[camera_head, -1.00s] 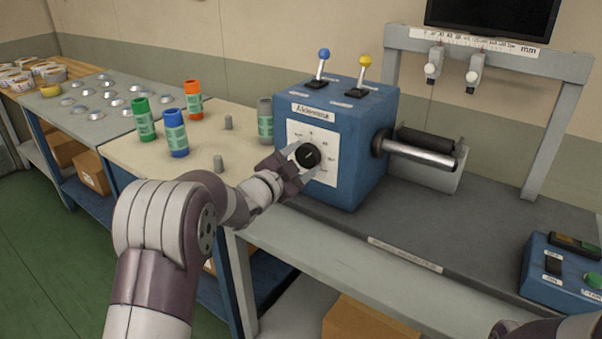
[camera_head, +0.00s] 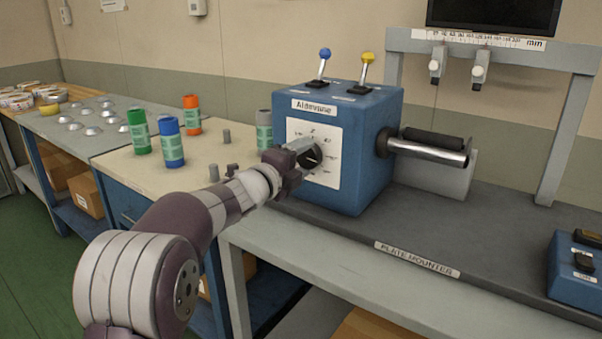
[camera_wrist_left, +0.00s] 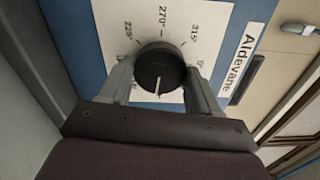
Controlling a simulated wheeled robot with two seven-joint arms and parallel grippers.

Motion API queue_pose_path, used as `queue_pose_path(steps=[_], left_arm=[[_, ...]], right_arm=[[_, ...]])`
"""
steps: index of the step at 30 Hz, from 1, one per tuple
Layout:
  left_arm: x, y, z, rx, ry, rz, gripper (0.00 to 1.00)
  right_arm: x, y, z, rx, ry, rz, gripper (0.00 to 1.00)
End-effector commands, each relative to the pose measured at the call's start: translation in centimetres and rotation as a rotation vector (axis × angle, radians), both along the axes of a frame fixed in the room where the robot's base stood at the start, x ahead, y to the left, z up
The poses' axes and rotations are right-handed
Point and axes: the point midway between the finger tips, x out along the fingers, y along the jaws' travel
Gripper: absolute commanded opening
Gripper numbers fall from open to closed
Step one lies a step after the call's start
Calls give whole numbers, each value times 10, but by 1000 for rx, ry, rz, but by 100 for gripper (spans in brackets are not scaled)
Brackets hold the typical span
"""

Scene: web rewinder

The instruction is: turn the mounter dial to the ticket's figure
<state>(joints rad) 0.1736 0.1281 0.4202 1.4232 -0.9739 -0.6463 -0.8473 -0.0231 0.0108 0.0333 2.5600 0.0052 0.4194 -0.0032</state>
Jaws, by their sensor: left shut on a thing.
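The mounter dial is a round black knob (camera_head: 312,157) on a white scale plate (camera_head: 325,178) on the front of the blue Aldevane box (camera_head: 365,150). My left gripper (camera_head: 300,158) is shut on the knob, with one finger on either side. The left wrist view shows the knob (camera_wrist_left: 160,68) between the fingers (camera_wrist_left: 160,85). A white pointer line on it runs toward my palm, roughly opposite the 270° mark. 225° and 315° also show; my gripper hides the lower part of the scale. I see no readable ticket figure. My right gripper is out of view.
Two levers, blue (camera_head: 324,54) and yellow (camera_head: 367,58), stand on the box. A metal roller (camera_head: 430,152) sticks out to its right. Green (camera_head: 139,132), blue (camera_head: 171,143) and orange (camera_head: 192,115) cylinders stand on the left bench. A blue switch box (camera_head: 575,268) is at lower right.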

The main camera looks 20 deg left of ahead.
Motion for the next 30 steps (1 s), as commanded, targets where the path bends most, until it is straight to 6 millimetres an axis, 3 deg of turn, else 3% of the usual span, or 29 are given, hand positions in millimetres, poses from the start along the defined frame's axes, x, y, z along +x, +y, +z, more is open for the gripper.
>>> queue_pose_path(steps=[1,12,30], left_arm=[[0,0,-6,39,-14,0,32],[0,0,-5,349,-125,-1,32],[0,0,-3,596,-213,-2,32]], right_arm=[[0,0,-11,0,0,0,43],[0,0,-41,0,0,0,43],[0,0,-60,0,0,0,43]])
